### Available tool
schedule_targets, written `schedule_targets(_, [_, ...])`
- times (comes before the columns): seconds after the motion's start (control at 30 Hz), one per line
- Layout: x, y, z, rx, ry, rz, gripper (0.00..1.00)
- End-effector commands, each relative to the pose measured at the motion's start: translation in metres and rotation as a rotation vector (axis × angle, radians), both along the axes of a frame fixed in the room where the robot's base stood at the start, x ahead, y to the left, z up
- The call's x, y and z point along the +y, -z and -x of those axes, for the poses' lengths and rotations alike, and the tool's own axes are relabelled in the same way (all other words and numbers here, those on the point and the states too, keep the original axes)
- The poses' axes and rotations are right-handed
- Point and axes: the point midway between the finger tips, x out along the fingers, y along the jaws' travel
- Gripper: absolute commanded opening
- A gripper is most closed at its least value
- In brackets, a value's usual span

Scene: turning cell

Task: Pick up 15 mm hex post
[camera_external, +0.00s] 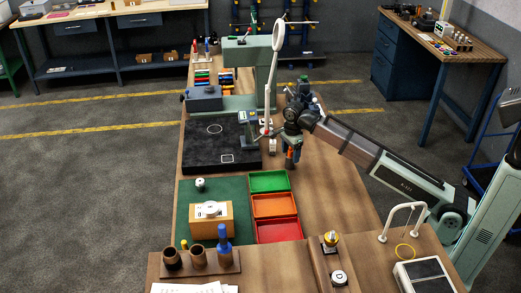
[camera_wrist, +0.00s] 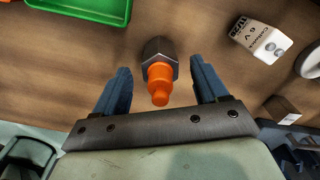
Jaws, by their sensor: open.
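A dark hexagonal post (camera_wrist: 152,48) with an orange stepped end (camera_wrist: 159,84) is in the wrist view, near the middle; I take it to be the 15 mm hex post. My gripper (camera_wrist: 161,82) is open, with one blue finger on each side of the post and a visible gap at both sides. In the external view my gripper (camera_external: 293,158) is low over the wooden bench, right of the black plate, and the orange end (camera_external: 290,154) shows between its fingers. The gripper hides most of the post there.
In the wrist view a white lettered block (camera_wrist: 262,40) lies to the right and a green tray (camera_wrist: 85,8) to the upper left. In the external view a black plate (camera_external: 200,160), a green tray (camera_external: 268,181), an orange tray (camera_external: 274,205) and a red tray (camera_external: 279,231) are nearby.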

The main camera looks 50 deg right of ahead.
Motion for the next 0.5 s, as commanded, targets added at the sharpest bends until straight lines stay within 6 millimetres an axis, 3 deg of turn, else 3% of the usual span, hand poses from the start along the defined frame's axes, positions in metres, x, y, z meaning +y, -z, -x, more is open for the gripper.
schedule_targets(0.27, [0.0001,0.0042,-0.0003,-0.001,0.0,0.0,0.73])
schedule_targets(0.5, [0.0001,0.0041,-0.0003,-0.001,0.0,0.0,0.51])
